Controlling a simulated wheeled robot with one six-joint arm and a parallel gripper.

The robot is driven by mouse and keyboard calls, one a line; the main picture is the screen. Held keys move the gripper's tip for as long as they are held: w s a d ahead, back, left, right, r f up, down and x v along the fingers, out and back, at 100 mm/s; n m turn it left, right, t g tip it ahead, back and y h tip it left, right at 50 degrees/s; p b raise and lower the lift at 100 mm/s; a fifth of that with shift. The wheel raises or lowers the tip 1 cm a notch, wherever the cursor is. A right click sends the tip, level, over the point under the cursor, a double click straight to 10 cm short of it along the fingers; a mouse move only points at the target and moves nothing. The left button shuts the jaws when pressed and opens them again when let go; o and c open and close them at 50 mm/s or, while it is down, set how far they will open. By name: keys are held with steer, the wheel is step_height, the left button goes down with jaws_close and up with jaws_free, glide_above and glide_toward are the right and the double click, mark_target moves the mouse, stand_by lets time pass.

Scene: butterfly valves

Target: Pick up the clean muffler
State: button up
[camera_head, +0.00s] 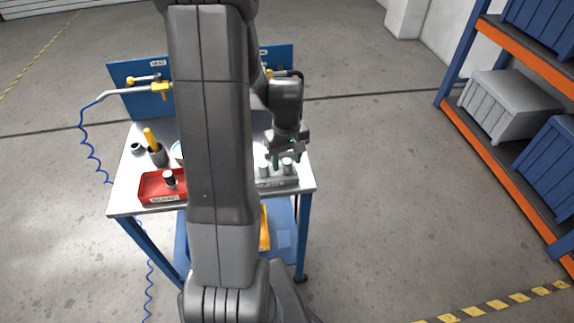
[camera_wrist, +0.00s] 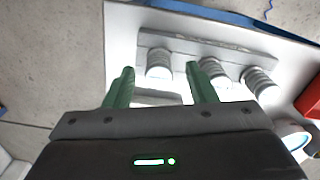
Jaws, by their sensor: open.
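A pale grey rack (camera_head: 290,182) with a small label stands at the right front of the bench, holding upright light-grey cylindrical mufflers. One muffler (camera_head: 287,165) is at its right and another (camera_head: 264,169) is beside it. In the wrist view the rack (camera_wrist: 205,46) holds a ribbed muffler (camera_wrist: 158,66) seen between my finger lines, and two more mufflers (camera_wrist: 223,76) (camera_wrist: 258,81) to the right. My gripper (camera_head: 286,157) is open and empty above the rack; its green fingers show in the wrist view (camera_wrist: 160,70). I cannot tell the exact height gap.
A red tray (camera_head: 150,190) with a dark-and-light cylinder (camera_head: 170,179) sits at the bench's left front. A cup with a yellow-handled tool (camera_head: 156,152) stands behind it. A blue panel (camera_head: 131,76) with a valve rises at the back. My arm hides the bench's middle.

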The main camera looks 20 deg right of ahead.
steer(key=shift+f, duration=1)
steer(key=shift+d, duration=0.1)
steer(key=c, duration=1)
steer(key=shift+r, duration=0.1)
